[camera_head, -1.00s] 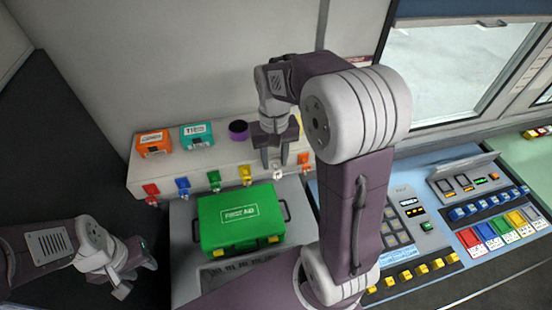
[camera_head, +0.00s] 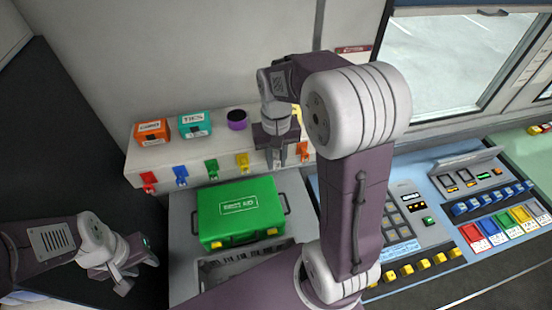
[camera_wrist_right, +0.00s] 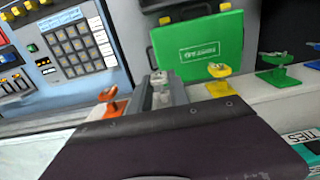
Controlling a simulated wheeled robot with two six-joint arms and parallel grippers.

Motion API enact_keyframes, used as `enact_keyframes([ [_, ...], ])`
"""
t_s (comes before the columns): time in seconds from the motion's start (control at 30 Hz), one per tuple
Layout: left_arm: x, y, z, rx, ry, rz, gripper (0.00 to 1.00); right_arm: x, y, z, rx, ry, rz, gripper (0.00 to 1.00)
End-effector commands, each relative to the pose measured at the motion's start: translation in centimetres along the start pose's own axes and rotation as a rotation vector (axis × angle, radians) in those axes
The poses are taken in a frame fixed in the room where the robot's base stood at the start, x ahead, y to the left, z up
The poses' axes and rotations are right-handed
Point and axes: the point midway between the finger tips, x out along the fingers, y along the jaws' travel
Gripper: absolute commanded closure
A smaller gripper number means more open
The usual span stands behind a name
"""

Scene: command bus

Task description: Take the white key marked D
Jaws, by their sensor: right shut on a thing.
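The white key (camera_wrist_right: 159,84) shows in the right wrist view between the fingertips of my right gripper (camera_wrist_right: 163,92), which is shut on it. No letter D can be read on it. In the head view, my right gripper (camera_head: 281,155) points down at the row of keys on the pale ledge (camera_head: 228,140), between the yellow key (camera_head: 243,163) and the orange key (camera_head: 303,150). There its fingers largely hide the white key. My left gripper (camera_head: 138,270) is at the lower left, empty, its fingers apart.
On the ledge stand an orange box (camera_head: 151,132), a teal box (camera_head: 195,125) and a purple cup (camera_head: 237,119). A green first aid case (camera_head: 241,212) lies below; a control panel (camera_head: 405,215) is right.

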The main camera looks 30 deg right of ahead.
Motion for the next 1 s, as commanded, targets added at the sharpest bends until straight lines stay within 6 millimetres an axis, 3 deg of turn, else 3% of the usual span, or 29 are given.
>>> enact_keyframes([
  [0.53, -0.5, 0.0, -0.1, 0.0, 0.0, 0.0, 0.64, -0.3, 0.0, 0.1, 0.0, 0.0, 0.0, 1.0],
  [1.0, -0.1, 0.0, 0.0, 0.0, 0.0, 0.0, 0.64, -0.3, 0.0, 1.8, -0.001, 0.0, 0.0, 1.0],
])
